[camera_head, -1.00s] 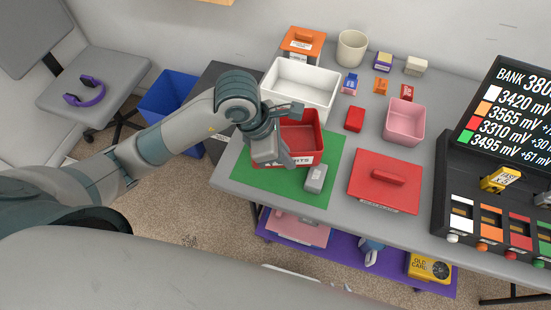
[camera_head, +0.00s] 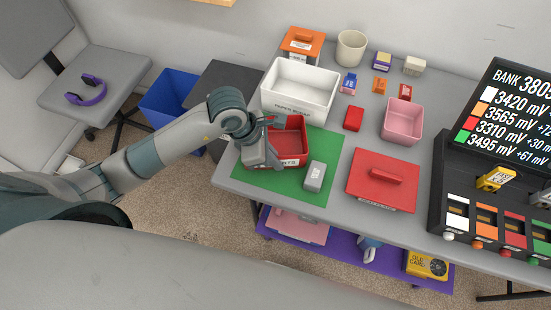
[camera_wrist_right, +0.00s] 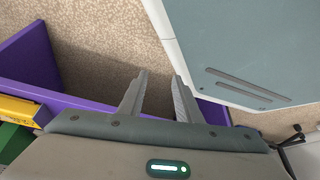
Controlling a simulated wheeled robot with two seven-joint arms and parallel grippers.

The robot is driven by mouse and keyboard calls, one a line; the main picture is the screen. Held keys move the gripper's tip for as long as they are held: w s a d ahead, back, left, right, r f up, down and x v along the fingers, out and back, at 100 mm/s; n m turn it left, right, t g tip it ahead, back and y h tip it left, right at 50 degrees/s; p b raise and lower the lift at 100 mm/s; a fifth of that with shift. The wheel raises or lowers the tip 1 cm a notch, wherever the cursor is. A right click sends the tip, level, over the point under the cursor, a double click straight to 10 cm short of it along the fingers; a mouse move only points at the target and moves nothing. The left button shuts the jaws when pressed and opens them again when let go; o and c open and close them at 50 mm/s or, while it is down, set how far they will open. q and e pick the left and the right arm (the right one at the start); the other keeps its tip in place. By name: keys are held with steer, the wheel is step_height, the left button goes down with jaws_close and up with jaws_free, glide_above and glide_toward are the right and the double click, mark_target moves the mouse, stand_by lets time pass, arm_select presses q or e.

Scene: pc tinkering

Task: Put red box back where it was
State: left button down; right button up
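The open red box (camera_head: 290,150) with a white front label sits on or just above the green mat (camera_head: 322,190), toward its back left. My left gripper (camera_head: 277,140) is at the box's left side, one finger near its back wall and one across its front. It appears shut on the box; the exact contact is partly hidden by the hand. A red lid-like panel with a handle (camera_head: 385,195) lies right of the mat. My right gripper (camera_wrist_right: 160,80) is open and empty in the right wrist view, above the floor and a purple shelf.
A white bin (camera_head: 272,98) stands right behind the red box. A grey block (camera_head: 315,176) lies on the mat to its right. A pink bin (camera_head: 402,120), a small red block (camera_head: 353,118) and a black charger (camera_head: 440,190) are farther right. The table's left edge is close.

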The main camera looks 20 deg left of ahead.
arm_select(q)
steer(key=shift+f, duration=0.3)
arm_select(e)
steer(key=shift+s+d+f, duration=0.15)
steer(key=shift+s+d, duration=0.05)
steer(key=shift+s, duration=0.2)
steer(key=shift+s+d+f, duration=0.15)
steer(key=shift+s, duration=0.25)
steer(key=shift+w, duration=0.1)
arm_select(q)
steer(key=c, duration=2)
jaws_free()
arm_select(e)
steer(key=shift+w+a+r, duration=0.1)
steer(key=shift+w+r, duration=0.1)
steer(key=shift+w, duration=0.3)
